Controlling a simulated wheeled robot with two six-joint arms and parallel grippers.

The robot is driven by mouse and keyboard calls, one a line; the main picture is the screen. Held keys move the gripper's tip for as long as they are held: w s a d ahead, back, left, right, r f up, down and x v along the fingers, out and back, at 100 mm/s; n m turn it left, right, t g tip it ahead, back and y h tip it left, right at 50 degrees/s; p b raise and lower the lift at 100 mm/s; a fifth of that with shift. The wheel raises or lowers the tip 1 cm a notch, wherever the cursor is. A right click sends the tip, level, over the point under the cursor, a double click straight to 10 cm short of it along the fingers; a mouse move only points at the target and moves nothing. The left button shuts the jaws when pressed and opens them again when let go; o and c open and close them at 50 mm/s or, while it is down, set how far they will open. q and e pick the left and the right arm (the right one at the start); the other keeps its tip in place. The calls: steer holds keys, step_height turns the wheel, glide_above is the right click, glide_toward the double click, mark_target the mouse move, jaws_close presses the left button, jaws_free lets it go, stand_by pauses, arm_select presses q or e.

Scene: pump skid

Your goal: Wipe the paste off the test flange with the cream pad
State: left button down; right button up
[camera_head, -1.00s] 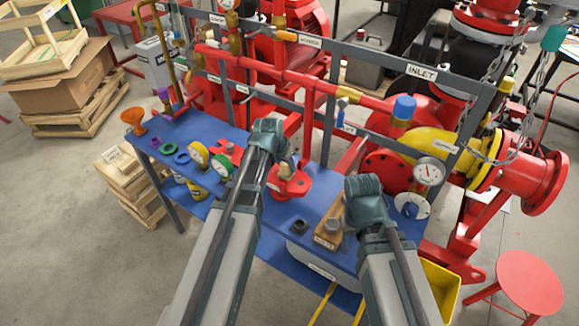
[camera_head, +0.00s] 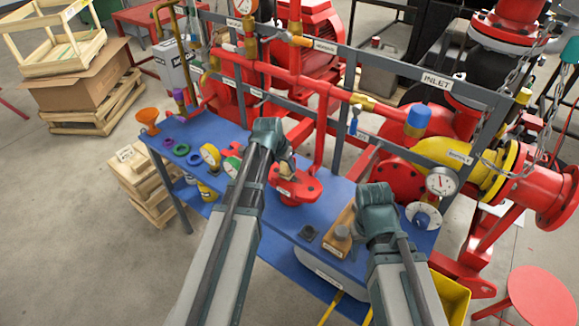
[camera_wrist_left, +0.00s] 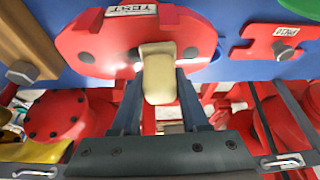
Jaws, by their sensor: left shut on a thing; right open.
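The red test flange (camera_head: 303,188), labelled TEST, sits on the blue bench; it also fills the upper part of the left wrist view (camera_wrist_left: 100,45). My left gripper (camera_head: 284,160) is shut on the cream pad (camera_wrist_left: 158,80). The pad's far end overlaps the flange's face in the wrist view; I cannot tell whether it touches. No paste can be made out; the pad and gripper hide part of the flange. My right gripper (camera_head: 374,208) is open beside a wooden block (camera_head: 338,236) with a grey knob, apart from the flange.
Red pipework and a grey frame labelled INLET (camera_head: 436,80) stand behind the blue bench (camera_head: 210,127). Gauges and coloured rings lie left of the flange. A dial gauge (camera_head: 441,182) stands at right. A small red plate (camera_wrist_left: 275,42) shows near the flange in the wrist view.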

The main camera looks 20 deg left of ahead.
arm_select(q)
steer(key=shift+w+a, duration=0.2)
steer(key=shift+a, duration=0.35)
steer(key=shift+w+a, duration=0.15)
steer(key=shift+a, duration=0.35)
steer(key=shift+f, duration=0.15)
steer(key=shift+s+d, duration=0.4)
steer(key=shift+d, duration=0.4)
steer(key=shift+s+d, duration=0.15)
steer(key=shift+d, duration=0.7)
steer(key=shift+d, duration=0.15)
steer(key=shift+s+d, duration=0.35)
steer(key=shift+d, duration=0.4)
steer(key=shift+s+d, duration=0.3)
steer(key=shift+d, duration=0.4)
